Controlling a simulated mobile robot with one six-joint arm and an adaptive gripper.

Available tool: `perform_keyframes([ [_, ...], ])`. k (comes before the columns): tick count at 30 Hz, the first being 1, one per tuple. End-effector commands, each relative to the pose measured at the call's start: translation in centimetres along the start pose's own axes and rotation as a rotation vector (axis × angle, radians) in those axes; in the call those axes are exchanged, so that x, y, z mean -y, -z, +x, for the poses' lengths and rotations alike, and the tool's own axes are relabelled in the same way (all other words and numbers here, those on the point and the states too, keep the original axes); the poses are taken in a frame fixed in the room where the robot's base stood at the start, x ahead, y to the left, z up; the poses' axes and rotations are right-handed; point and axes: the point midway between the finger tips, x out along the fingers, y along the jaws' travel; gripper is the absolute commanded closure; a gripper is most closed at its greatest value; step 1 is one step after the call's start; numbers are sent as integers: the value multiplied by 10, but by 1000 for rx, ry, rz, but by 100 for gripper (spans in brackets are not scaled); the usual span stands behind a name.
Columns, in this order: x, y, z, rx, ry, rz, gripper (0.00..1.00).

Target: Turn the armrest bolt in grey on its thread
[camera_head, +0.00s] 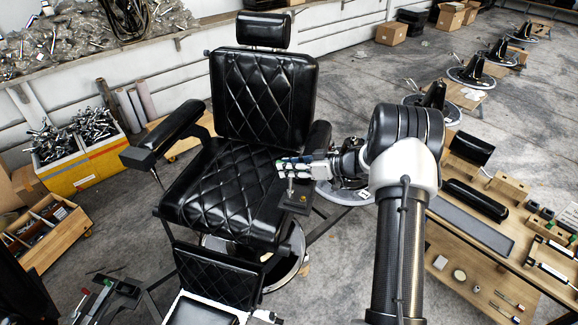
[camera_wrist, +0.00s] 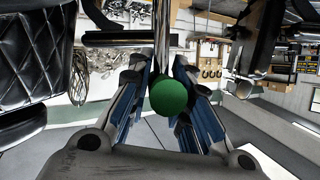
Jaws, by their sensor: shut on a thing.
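The black padded barber chair (camera_head: 245,100) stands in the middle of the head view. My gripper (camera_head: 284,164) reaches in from the right, over the right side of the seat. It is shut on a thin metal rod (camera_head: 290,188) that stands upright below the fingers on a dark block (camera_head: 297,201). In the wrist view, a green ball (camera_wrist: 169,96) on the rod's end sits between my fingers (camera_wrist: 165,85), with the rod running up the picture. I cannot make out a grey bolt or its thread; the fingers and block hide the contact.
The left armrest (camera_head: 165,135) sticks out forward. A wooden bench (camera_head: 478,268) with pads and small parts stands at the right. A yellow-sided bin (camera_head: 84,172) of metal parts and a wooden crate (camera_head: 50,238) stand at the left. Open floor lies behind the chair.

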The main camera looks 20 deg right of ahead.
Motion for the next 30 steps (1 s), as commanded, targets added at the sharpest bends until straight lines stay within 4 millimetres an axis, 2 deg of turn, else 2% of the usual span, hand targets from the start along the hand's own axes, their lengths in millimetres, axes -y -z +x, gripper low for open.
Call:
perform_keyframes([
  [6,-1,-1,0,38,181,-80,100],
  [12,0,-1,0,57,269,-114,100],
  [23,2,0,-1,60,279,-117,100],
  [30,3,10,-4,60,278,-117,100],
])
